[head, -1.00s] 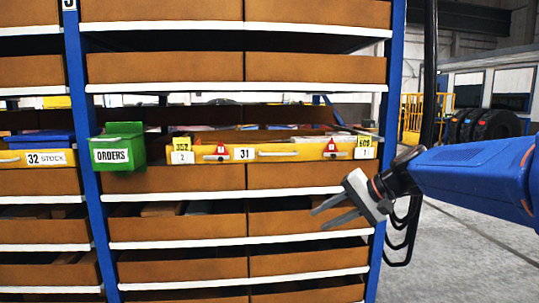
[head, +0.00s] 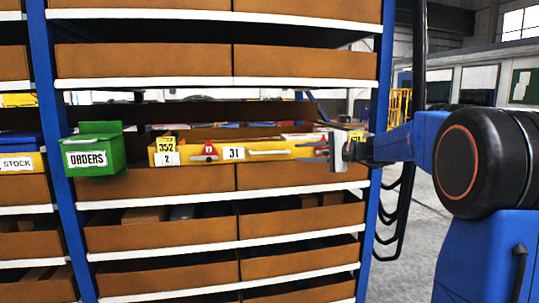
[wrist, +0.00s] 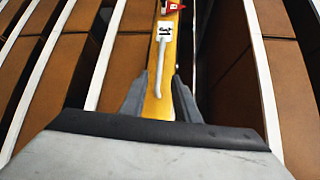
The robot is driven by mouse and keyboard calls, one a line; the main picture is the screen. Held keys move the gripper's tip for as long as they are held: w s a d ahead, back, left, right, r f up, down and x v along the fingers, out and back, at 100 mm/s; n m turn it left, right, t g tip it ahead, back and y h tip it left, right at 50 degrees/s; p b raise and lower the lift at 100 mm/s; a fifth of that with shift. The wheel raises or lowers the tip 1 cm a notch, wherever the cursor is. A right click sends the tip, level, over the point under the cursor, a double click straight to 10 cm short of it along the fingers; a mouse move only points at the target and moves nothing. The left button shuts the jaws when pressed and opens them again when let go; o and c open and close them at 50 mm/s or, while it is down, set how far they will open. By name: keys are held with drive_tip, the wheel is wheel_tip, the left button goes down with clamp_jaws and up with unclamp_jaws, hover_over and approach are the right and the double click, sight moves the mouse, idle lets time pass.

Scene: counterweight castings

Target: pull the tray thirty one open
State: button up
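Tray thirty-one is the long yellow tray (head: 220,155) on the middle shelf, with a white "31" label (head: 233,153) and pale bar handles (head: 268,152) on its front. My gripper (head: 318,148) is at the right end of this front in the head view and covers part of it. In the wrist view, the yellow front (wrist: 154,108) runs between the two spread fingers of my gripper (wrist: 160,95). The fingers look open, with a gap on each side. A pale handle (wrist: 159,68) lies ahead of them. Whether a fingertip touches the tray cannot be told.
Brown bins (head: 160,225) fill the shelves above and below. A blue post (head: 384,90) stands at the right. Open floor (head: 415,240) lies right of the rack.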

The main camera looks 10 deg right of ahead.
sight(273, 153)
drive_tip(key=x, duration=1.4)
clamp_jaws()
